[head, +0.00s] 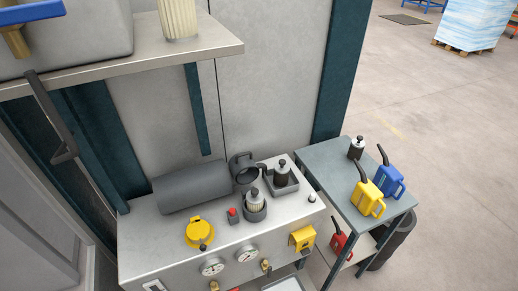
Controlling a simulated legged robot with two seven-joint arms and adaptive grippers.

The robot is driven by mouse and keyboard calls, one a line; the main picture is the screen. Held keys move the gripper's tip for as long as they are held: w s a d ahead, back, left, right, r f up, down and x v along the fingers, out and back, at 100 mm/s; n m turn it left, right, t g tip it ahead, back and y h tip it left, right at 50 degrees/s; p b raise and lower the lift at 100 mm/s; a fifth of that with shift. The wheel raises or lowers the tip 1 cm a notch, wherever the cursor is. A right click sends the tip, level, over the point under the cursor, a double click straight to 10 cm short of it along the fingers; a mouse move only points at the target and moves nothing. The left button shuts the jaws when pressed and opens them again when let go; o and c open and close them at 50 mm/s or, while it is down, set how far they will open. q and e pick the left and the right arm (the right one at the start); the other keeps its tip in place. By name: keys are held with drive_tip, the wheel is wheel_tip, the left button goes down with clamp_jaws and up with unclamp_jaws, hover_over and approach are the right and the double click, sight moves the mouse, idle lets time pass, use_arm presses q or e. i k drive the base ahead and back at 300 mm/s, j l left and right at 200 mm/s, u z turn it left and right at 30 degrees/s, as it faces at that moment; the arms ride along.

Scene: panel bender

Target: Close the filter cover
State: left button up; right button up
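A dark grey cylinder (193,187) lies on its side on the metal bench. At its right end is a dark round part with a ring-like top (241,160), which may be the filter cover; I cannot tell how far open it stands. A pale ribbed filter-like cylinder (178,18) stands upright on the shelf above. A smaller ribbed piece with a dark top sits in a dark cup (255,211) on the bench. Neither of my grippers shows in the head view.
The bench (150,232) also holds a yellow cap-like part (199,232), a red button (233,215) and a black-topped bottle (282,172) in a tray. Gauges line its front. A side table (330,162) carries yellow (368,199) and blue (391,182) cans.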

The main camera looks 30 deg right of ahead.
sight(241, 162)
drive_tip(key=z, duration=0.85)
drive_tip(key=k+l+u, duration=0.1)
drive_tip(key=l+u, duration=0.2)
